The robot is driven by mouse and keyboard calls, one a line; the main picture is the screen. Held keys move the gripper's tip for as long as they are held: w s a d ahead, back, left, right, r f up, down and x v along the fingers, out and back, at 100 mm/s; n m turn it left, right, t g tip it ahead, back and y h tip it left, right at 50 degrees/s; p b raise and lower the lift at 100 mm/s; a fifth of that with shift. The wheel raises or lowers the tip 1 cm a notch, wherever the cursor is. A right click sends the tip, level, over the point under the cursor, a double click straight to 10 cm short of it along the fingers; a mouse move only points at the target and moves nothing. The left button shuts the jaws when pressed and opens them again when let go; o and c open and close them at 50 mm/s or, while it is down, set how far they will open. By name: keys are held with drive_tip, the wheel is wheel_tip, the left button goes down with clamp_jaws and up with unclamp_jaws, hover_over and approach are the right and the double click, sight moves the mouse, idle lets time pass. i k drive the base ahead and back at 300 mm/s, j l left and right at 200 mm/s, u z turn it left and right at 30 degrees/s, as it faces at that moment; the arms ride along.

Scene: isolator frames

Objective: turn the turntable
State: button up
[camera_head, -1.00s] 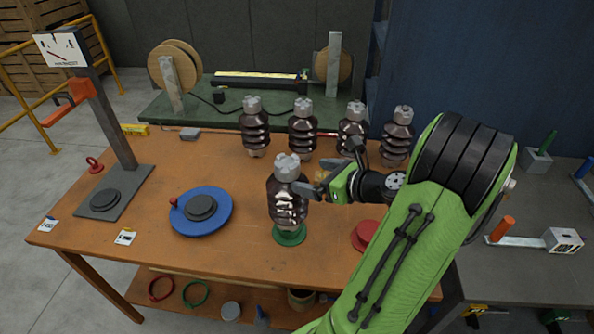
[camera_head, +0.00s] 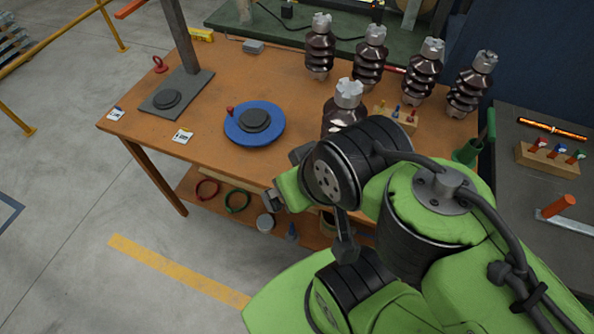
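The turntable (camera_head: 269,136) is a round blue disc lying flat on the left part of the orange workbench. A dark grey round pad (camera_head: 255,120) sits at its middle. A small red knob (camera_head: 230,110) stands at its left rim. My gripper (camera_head: 284,175) is to the right of and nearer than the turntable, apart from it, at the bench's front edge. My arm partly hides it, and its finger gap is not clear. I see nothing held in it.
A dark brown insulator (camera_head: 347,95) stands right of the turntable, its lower part hidden by my arm. Several more insulators (camera_head: 369,60) line the back. A grey post with a base plate (camera_head: 178,93) stands left. The bench surface (camera_head: 262,70) behind the turntable is clear.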

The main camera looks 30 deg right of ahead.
sight(254, 124)
drive_tip(key=i+j+u, duration=0.35)
drive_tip(key=i+u, duration=0.35)
drive_tip(key=i+j, duration=0.05)
